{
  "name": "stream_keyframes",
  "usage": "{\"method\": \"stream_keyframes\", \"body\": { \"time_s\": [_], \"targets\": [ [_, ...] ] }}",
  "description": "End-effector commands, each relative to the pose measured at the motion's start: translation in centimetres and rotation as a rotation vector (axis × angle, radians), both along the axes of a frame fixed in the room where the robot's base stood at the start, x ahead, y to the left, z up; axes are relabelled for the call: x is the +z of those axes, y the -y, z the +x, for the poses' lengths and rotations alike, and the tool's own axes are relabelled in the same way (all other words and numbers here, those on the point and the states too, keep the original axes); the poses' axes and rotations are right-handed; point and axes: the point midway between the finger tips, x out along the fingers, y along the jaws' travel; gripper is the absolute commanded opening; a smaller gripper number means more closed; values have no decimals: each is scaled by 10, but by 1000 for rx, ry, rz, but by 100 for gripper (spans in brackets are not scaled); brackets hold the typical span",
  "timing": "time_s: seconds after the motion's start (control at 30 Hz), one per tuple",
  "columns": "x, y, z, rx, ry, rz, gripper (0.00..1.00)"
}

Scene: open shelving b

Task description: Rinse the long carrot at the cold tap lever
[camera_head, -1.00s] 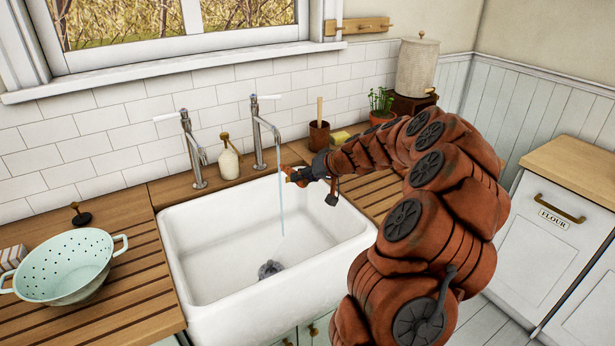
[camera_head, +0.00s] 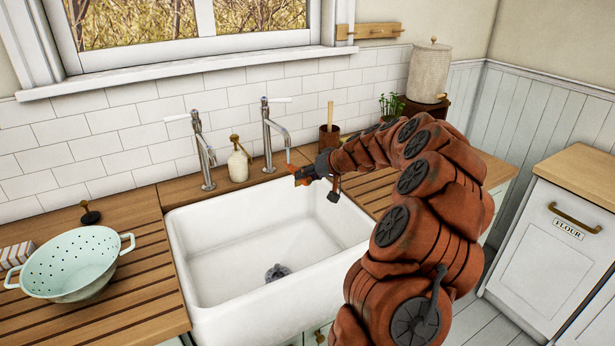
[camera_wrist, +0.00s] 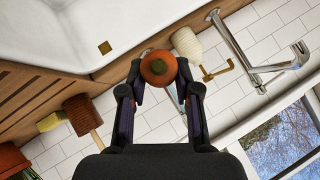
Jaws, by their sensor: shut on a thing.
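My gripper (camera_head: 300,176) is shut on the long carrot, just below and beside the spout of the right tap (camera_head: 268,135). The carrot's orange end (camera_wrist: 158,68) faces the wrist camera between the fingers. In the head view only a little orange shows at the fingertips, and the rest of the carrot is hidden. The left tap (camera_head: 200,150) stands farther left and also shows in the wrist view (camera_wrist: 240,55). Each tap has a pale lever on top; I cannot tell which is cold.
The white sink (camera_head: 200,310) is under my gripper, with a dark drain (camera_head: 277,272). A soap bottle (camera_head: 239,163) stands between the taps. A brown crock (camera_head: 329,137) stands right of them. A mint colander (camera_head: 70,262) is on the left drainboard.

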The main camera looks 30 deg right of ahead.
Motion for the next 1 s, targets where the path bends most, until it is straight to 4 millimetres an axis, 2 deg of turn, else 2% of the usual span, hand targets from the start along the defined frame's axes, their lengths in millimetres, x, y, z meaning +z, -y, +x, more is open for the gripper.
{"method": "stream_keyframes", "body": {
  "time_s": [0.67,1.0],
  "targets": [
    [-1,12,-2,-1,0,-1,0],
    [0,11,-2,0,0,0,0]
  ]
}}
